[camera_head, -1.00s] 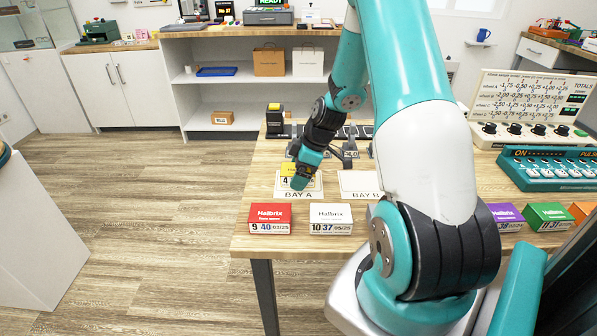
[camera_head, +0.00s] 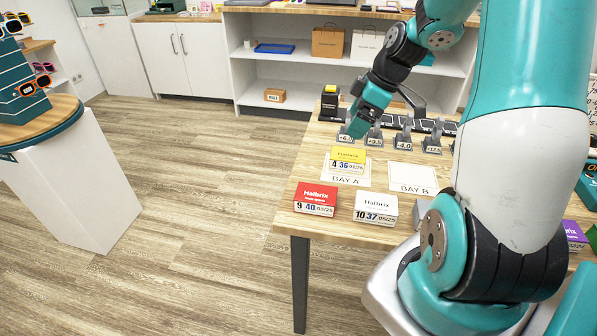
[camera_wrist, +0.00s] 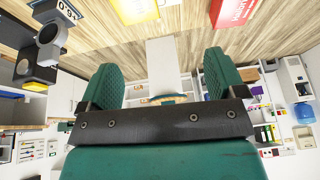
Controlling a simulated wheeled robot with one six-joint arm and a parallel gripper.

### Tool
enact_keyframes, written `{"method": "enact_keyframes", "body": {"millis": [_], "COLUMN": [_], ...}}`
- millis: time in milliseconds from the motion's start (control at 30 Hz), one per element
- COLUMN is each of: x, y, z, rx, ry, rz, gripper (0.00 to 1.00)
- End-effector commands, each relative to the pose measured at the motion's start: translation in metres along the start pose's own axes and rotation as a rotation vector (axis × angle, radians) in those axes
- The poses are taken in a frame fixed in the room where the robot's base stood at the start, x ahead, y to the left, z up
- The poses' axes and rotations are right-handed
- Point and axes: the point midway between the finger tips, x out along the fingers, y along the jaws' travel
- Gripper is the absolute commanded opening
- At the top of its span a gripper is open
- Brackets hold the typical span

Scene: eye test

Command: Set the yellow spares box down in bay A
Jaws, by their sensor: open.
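The yellow spares box (camera_head: 348,156), marked 4 36, sits flat on the white card of bay A (camera_head: 345,181), towards the middle of the card. My gripper (camera_head: 356,128) is above and behind the box, apart from it. In the wrist view my gripper (camera_wrist: 166,76) is open, with nothing between its two green fingers. The yellow box (camera_wrist: 137,9) shows there at the top edge, partly cut off and clear of the fingers.
Bay B (camera_head: 413,178) is an empty card to the right. A red box (camera_head: 316,196) and a white box (camera_head: 376,206) stand in front, near the table's front edge. Several grey stands with lenses (camera_head: 404,138) line up behind the bays. A black and yellow device (camera_head: 329,101) stands at the back left corner.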

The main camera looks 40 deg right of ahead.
Motion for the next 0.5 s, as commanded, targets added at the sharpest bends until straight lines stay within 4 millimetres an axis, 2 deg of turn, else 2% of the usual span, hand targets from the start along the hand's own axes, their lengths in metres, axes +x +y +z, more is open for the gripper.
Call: {"method": "enact_keyframes", "body": {"millis": [33,67,100,167,200,267,300,400,500], "x": [-0.002,-0.003,-0.005,-0.009,-0.011,-0.016,-0.020,-0.029,-0.036], "y": [-0.025,-0.042,-0.068,-0.114,-0.146,-0.193,-0.222,-0.284,-0.325], "z": [-0.031,-0.048,-0.070,-0.098,-0.112,-0.125,-0.130,-0.129,-0.119], "rx": [-0.012,-0.007,0.001,0.016,0.029,0.050,0.062,0.091,0.115], "ry": [-0.003,-0.007,-0.013,-0.028,-0.039,-0.058,-0.072,-0.104,-0.132], "rz": [-0.021,-0.036,-0.056,-0.089,-0.110,-0.140,-0.157,-0.190,-0.211], "gripper": [0.89,0.89,0.89,0.89,0.89,0.89,0.89,0.89,0.89]}}
